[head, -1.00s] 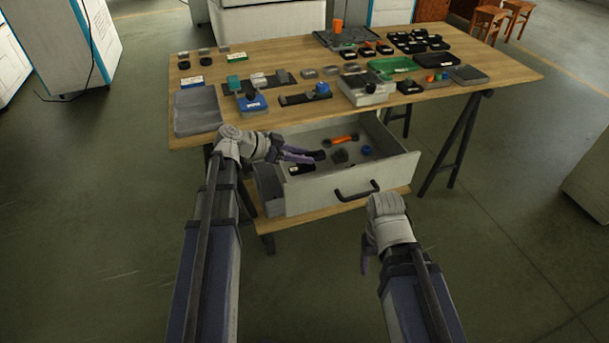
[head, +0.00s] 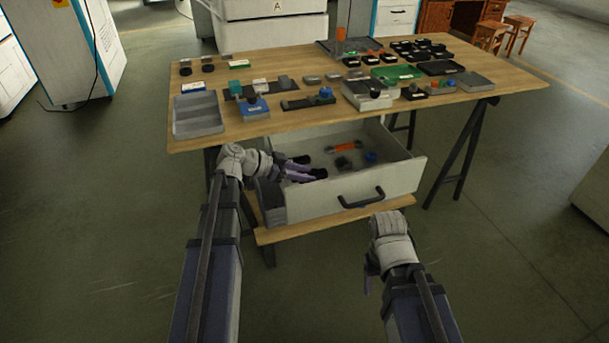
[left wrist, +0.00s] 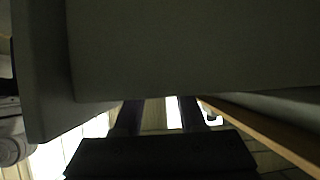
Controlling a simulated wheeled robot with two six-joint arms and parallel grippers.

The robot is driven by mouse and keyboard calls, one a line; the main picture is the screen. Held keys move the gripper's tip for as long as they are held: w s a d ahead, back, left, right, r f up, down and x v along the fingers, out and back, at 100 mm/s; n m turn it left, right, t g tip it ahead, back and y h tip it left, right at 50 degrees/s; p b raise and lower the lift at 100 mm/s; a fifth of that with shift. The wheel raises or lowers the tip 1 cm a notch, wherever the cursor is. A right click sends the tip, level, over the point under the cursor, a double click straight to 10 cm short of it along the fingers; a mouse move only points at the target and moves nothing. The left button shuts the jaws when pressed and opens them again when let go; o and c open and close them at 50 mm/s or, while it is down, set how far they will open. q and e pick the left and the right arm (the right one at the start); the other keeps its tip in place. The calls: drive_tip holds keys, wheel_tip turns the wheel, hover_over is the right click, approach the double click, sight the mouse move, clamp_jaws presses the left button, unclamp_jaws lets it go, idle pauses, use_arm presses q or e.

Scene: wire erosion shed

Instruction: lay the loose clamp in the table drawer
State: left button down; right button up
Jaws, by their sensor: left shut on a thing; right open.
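The table drawer (head: 352,199) is pulled open below the tabletop. An orange tool (head: 345,147), a blue piece (head: 371,156) and a dark piece (head: 343,163) lie in it. My left gripper (head: 309,168) is over the drawer's left part, shut on a dark thing (head: 318,173) that seems to be the loose clamp; its shape is unclear against the dark fingertips.
The wooden table (head: 300,122) carries a grey compartment tray (head: 197,131), a green tray (head: 397,73) and several small fixtures. The drawer's right and middle floor has bare room. The black drawer handle (head: 361,199) sticks out toward my right arm.

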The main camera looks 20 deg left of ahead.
use_arm(q)
drive_tip(key=shift+f+b, duration=0.55)
drive_tip(key=shift+f, duration=0.1)
drive_tip(key=shift+c, duration=2.4)
unclamp_jaws()
drive_tip(key=shift+r, duration=0.1)
drive_tip(key=shift+r, duration=0.2)
drive_tip(key=shift+s+a+r+p, duration=0.2)
drive_tip(key=shift+r+p, duration=0.25)
drive_tip(key=shift+p, duration=0.15)
drive_tip(key=shift+s+a+r+p, duration=0.1)
drive_tip(key=shift+a+r+p, duration=0.1)
drive_tip(key=shift+r+p, duration=0.3)
drive_tip(key=p+v, duration=0.4)
drive_tip(key=v, duration=0.6)
drive_tip(key=shift+s+a+p, duration=0.2)
drive_tip(key=shift+a+p, duration=0.1)
drive_tip(key=shift+p, duration=0.1)
drive_tip(key=shift+f, duration=0.15)
